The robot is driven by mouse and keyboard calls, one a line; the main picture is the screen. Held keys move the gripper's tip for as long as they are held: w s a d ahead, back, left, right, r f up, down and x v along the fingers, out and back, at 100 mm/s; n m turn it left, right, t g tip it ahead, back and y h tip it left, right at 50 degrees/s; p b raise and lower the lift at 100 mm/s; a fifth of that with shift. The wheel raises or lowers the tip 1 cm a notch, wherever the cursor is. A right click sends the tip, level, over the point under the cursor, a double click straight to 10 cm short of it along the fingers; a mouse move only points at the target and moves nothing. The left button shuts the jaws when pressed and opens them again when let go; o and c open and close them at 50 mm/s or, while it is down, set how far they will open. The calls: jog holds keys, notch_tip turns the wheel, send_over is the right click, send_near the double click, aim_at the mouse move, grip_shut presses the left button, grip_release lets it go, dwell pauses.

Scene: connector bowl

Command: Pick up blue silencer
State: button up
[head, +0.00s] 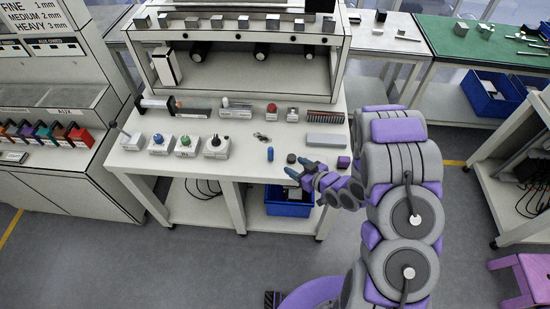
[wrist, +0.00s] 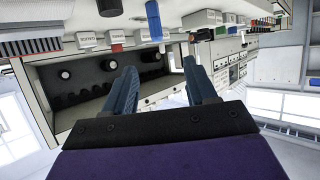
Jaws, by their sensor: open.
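The blue silencer (head: 270,154), a small blue cylinder, stands upright near the front edge of the white workbench (head: 238,165). In the wrist view, which is upside down, the blue silencer (wrist: 153,20) shows at the top, beyond the fingertips. My gripper (head: 298,168) is at the bench's front edge, to the right of the silencer and apart from it. In the wrist view my gripper (wrist: 159,65) has its two fingers spread with nothing between them.
A dark round piece (head: 291,158) lies between the silencer and my gripper. Several labelled boxes with knobs (head: 215,146) stand left. A blue bin (head: 289,202) is below the benchtop.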

aim_at(272, 153)
jog(key=b+x, duration=0.1)
jog(key=x, duration=1.1)
jog(key=shift+w+d, duration=0.1)
jog(key=shift+d, duration=0.1)
jog(key=x, duration=0.2)
jog(key=b+x, duration=0.1)
jog(key=x, duration=0.1)
jog(key=shift+w+d+f, duration=0.1)
jog(key=shift+f, duration=0.25)
jog(key=shift+w+a+f, duration=0.1)
jog(key=shift+w+a, duration=0.15)
jog(key=shift+w, duration=0.1)
jog(key=shift+c, duration=0.2)
jog(key=c, duration=1)
